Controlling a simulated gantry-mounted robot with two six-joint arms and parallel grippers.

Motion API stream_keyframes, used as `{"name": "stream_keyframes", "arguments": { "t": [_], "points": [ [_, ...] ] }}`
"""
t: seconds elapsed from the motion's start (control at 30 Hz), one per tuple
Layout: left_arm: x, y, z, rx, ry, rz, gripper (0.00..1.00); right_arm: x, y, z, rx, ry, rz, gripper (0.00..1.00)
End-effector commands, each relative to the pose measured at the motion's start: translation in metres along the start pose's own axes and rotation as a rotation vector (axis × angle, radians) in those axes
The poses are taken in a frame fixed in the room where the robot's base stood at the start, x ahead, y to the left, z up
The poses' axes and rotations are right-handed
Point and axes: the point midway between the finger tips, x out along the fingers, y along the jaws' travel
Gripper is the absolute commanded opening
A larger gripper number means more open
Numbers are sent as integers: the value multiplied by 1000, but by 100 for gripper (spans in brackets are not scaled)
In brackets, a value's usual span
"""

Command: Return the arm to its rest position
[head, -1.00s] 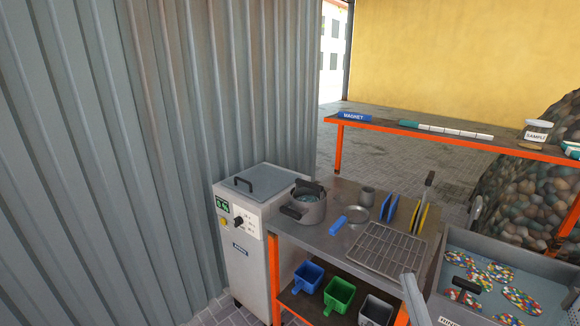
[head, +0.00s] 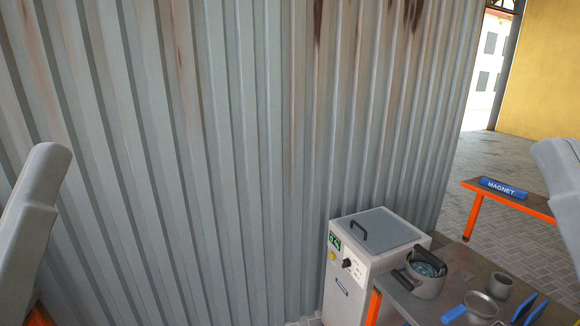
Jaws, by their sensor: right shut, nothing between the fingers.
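A grey part of my right arm (head: 560,185) stands raised at the right edge, cut off by the frame. My right gripper is shut and empty; its fingertips cannot be made out. A similar grey part of my left arm (head: 35,225) stands raised at the left edge. My left gripper's fingers do not show. Neither arm part visibly holds anything.
A corrugated metal wall (head: 230,150) fills the middle. A white machine (head: 350,285) with a grey lid stands before it. Beside it a workbench (head: 455,282) holds a pot (head: 425,285), a strainer (head: 481,306) and a cup (head: 500,285). A blue magnet sign (head: 504,189) lies behind.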

Motion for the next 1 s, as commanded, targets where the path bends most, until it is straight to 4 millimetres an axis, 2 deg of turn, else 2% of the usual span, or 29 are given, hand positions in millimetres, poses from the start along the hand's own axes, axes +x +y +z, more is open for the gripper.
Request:
{"name": "stream_keyframes", "arguments": {
  "t": [0.03, 0.17, 0.5, 0.6, 0.77, 1.0],
  "points": [
    [30, 0, -27, 0, -1, 0, 100, 30, 0, -27, -1, -1, 1, 0],
    [72, 0, -65, 0, -1, 0, 100, 72, 1, -65, -3, -1, 2, 0],
    [196, -1, -180, 0, -1, 0, 100, 196, 1, -179, -5, -2, 3, 0],
    [224, -1, -205, 0, -1, 0, 100, 224, 1, -204, -6, -2, 3, 0],
    [245, -1, -224, 0, -2, 0, 100, 245, 1, -223, -6, -3, 3, 0],
    [243, -1, -222, 0, -3, 0, 100, 243, 1, -222, -6, -2, 3, 0]
  ]
}}
